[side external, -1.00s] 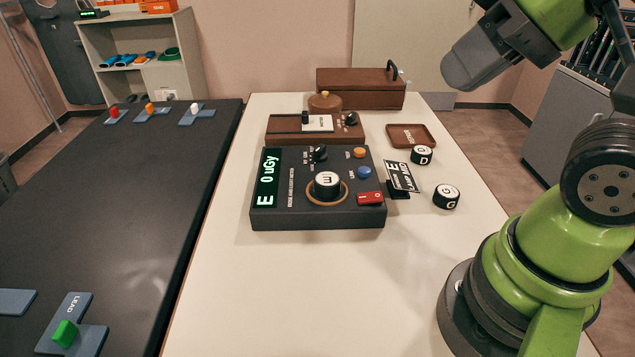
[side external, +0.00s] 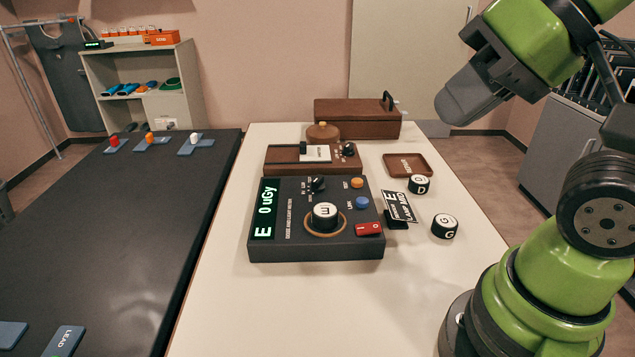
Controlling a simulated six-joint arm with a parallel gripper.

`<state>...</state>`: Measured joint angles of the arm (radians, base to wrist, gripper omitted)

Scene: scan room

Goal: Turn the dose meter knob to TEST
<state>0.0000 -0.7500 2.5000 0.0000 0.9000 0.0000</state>
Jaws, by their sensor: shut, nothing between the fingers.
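The dose meter (side external: 282,249) is a dark box on the pale table, with a lit green display (side external: 265,208) reading "0 uGy". Its small black knob (side external: 317,184) is near the back of the top face; the tiny labels around it and its pointer setting are too small to read. A black cylinder with a white lettered top (side external: 325,212) sits inside a tan ring on the meter. My gripper (side external: 458,106) is shut and empty, raised at the upper right, well apart from the meter and the knob.
An orange button (side external: 357,183), a blue button (side external: 362,203) and a red switch (side external: 368,229) are on the meter. A card (side external: 402,207) and two black cylinders (side external: 419,184) (side external: 444,226) stand to its right. A brown instrument (side external: 282,154) is behind. The front table is clear.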

